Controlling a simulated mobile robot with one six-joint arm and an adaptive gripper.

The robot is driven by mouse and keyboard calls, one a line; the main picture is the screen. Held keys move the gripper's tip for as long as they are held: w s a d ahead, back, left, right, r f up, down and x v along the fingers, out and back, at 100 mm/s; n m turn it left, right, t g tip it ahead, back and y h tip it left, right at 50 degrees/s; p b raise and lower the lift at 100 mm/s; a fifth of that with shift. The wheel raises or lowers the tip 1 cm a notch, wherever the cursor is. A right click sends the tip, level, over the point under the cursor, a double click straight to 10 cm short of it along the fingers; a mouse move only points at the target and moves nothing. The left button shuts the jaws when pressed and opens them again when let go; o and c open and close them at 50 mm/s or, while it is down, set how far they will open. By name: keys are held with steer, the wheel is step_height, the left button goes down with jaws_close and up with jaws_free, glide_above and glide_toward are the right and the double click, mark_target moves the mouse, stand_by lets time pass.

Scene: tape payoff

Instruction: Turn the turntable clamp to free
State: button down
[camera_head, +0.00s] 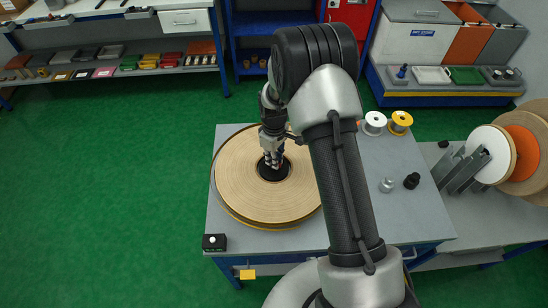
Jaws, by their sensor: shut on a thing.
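The turntable (239,218) lies flat on a grey workbench, with a large tan tape roll (245,185) on it. A dark round hub (273,174), apparently the clamp, sits in the middle of the roll. My gripper (273,162) points down at the hub from above and is shut on its central part. The gripped part is mostly hidden by the fingers, and its turned position cannot be told. My arm passes over the right side of the roll and hides part of it.
A black box with a white button (214,242) stands at the bench's front left corner. A white spool (374,122), a yellow spool (400,121), a metal knob (387,185) and a black knob (411,181) stand right of my arm. Upright reels (522,153) stand farther right. Green floor (110,190) is clear at left.

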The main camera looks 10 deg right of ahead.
steer(key=n, duration=0.3)
steer(key=shift+n, duration=2.2)
steer(key=c, duration=1.7)
jaws_free()
steer(key=shift+r, duration=6)
